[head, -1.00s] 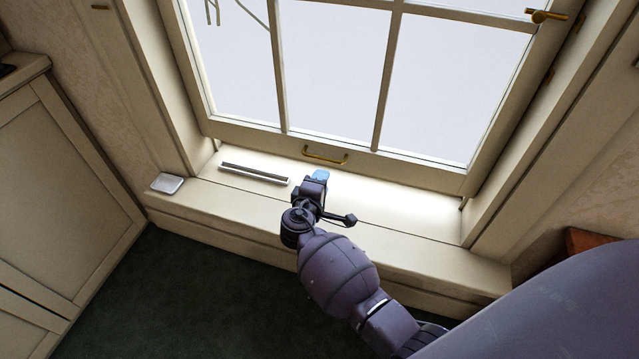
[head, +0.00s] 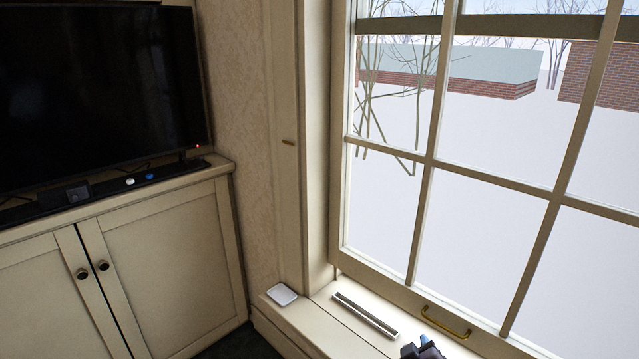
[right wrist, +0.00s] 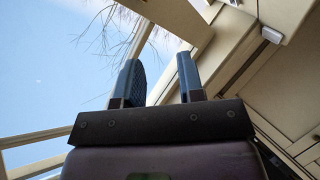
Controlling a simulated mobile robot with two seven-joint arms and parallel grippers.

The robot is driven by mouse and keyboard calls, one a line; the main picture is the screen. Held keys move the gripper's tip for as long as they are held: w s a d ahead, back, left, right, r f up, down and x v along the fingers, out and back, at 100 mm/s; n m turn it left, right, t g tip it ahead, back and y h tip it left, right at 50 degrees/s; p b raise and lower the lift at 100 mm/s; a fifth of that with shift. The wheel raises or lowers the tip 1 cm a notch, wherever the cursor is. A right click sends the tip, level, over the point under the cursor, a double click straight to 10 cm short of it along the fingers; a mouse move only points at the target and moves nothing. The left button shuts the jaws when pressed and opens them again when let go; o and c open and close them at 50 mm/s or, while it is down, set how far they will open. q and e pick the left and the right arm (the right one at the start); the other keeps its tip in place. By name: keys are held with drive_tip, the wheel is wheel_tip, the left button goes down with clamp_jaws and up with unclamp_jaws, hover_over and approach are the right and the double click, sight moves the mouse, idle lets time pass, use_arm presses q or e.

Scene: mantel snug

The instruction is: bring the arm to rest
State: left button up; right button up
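My right gripper (right wrist: 162,82) shows in the right wrist view with its two fingers apart and nothing between them. In the head view only a small dark part of my right gripper (head: 424,349) shows at the bottom edge, above the window sill. Most of my right arm is below the head view. My left gripper is in neither view.
The window (head: 430,210) with a brass handle (head: 446,321) is at the right. A vent strip (head: 365,315) and a small white pad (head: 282,294) are on the sill. A cabinet (head: 167,265) with a television (head: 95,85) stands at the left.

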use_arm(q)
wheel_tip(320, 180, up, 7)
drive_tip(key=p, duration=0.6)
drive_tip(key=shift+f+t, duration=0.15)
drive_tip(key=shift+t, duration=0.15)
use_arm(e)
drive_tip(key=s+d+m+g+y, duration=0.1)
drive_tip(key=s+d+m, duration=0.1)
drive_tip(key=s, duration=1.5)
drive_tip(key=s+d+m+g+y, duration=0.1)
drive_tip(key=s+d, duration=0.3)
drive_tip(key=s, duration=1.3)
drive_tip(key=shift+m+y, duration=0.7)
drive_tip(key=shift+m, duration=0.1)
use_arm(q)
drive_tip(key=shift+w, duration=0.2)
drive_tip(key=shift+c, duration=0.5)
use_arm(e)
drive_tip(key=shift+s, duration=0.1)
